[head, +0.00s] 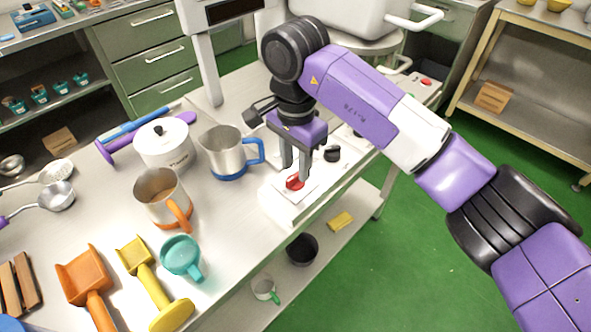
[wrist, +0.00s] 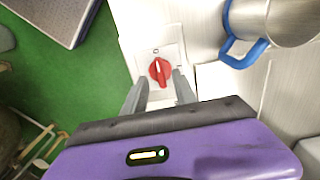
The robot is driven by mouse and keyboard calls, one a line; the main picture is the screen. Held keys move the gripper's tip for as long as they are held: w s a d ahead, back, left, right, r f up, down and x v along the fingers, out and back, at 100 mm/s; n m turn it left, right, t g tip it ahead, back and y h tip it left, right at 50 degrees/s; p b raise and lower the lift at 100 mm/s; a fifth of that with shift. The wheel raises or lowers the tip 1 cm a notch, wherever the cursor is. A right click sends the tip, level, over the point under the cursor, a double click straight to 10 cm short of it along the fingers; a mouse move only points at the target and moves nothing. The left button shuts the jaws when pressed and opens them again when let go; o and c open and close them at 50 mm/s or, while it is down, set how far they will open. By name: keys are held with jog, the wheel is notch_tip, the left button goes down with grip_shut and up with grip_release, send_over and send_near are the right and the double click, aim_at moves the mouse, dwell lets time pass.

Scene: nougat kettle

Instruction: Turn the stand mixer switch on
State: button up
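The red rotary switch (head: 294,183) sits on a white panel (head: 285,208) at the counter's front edge. In the wrist view the red knob (wrist: 160,71) has a pale pointer line and sits on a white square plate (wrist: 172,50). My gripper (head: 296,170) points down at the knob. In the wrist view my gripper (wrist: 161,80) is open, with one finger on each side of the knob's near end. I cannot tell whether the fingers touch it. Parts of a large white machine (head: 345,15) show at the top, behind my arm.
A steel jug with blue handle (head: 222,150), a white lidded pot (head: 163,145) and an orange-handled jug (head: 160,193) stand left of the switch. A black knob (head: 332,154) is to its right. Green floor (head: 430,260) lies open in front of the counter.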

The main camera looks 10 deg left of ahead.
aim_at(295, 179)
jog(key=shift+f, duration=1.4)
grip_shut()
